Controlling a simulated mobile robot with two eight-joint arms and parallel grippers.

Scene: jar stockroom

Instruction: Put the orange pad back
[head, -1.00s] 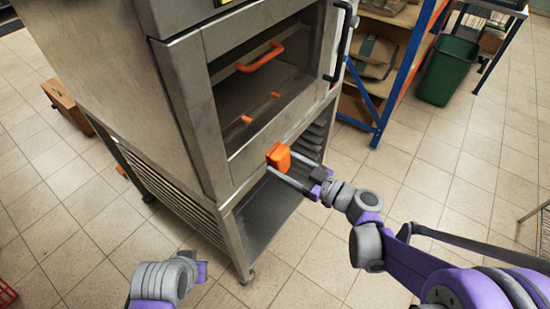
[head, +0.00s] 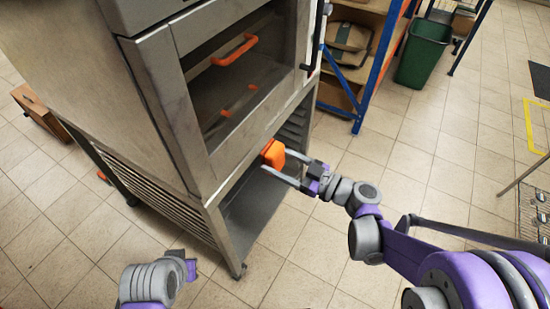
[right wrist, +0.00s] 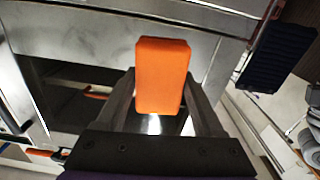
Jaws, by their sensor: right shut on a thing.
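The orange pad (head: 273,153) is a small block with rounded edges. My right gripper (head: 280,165) is shut on it, with one finger on each side.
A shelf with a blue upright (head: 375,70) and a green bin (head: 424,52) stand behind. The tiled floor on the right is mostly clear.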

